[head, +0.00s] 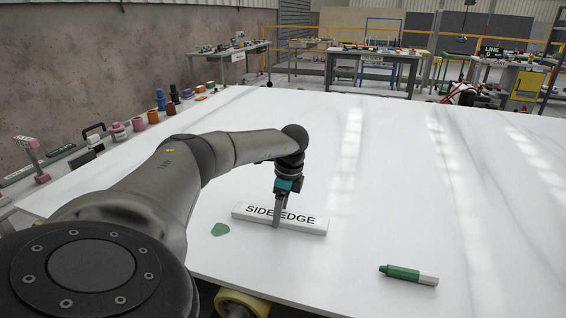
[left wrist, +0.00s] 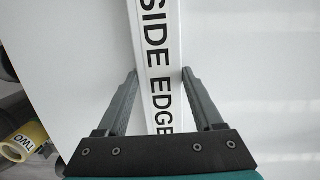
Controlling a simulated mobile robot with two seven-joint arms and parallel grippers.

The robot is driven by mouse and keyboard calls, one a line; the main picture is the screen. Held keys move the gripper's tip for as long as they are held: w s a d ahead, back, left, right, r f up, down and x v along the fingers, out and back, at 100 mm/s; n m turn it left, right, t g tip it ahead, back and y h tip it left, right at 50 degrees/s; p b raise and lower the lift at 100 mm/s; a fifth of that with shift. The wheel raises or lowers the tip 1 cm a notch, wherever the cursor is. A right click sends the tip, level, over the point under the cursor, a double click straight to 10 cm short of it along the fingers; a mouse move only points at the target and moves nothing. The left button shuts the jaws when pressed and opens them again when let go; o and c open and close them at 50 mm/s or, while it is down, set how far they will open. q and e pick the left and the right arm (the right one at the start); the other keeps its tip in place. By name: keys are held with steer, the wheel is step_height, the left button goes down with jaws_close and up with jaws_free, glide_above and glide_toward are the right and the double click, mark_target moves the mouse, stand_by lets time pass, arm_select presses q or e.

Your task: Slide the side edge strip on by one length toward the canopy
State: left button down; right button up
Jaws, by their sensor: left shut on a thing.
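The side edge strip (head: 305,226) is a white bar with black "SIDE EDGE" lettering, lying flat on the white stone slab (head: 380,185) near its front edge. My left gripper (head: 277,222) comes down on the middle of the strip. In the left wrist view the strip (left wrist: 158,55) runs between the two fingers of my left gripper (left wrist: 158,85), which close on its long sides. The strip's near end is hidden behind the gripper body there. My right gripper is in neither view. I cannot make out a canopy.
A green and white marker (head: 408,275) lies to the right. Cups and tools line a ledge along the left wall. Workbenches (head: 375,58) stand behind. Most of the slab is clear.

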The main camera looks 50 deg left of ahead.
arm_select(q)
jaws_free()
stand_by(0.3)
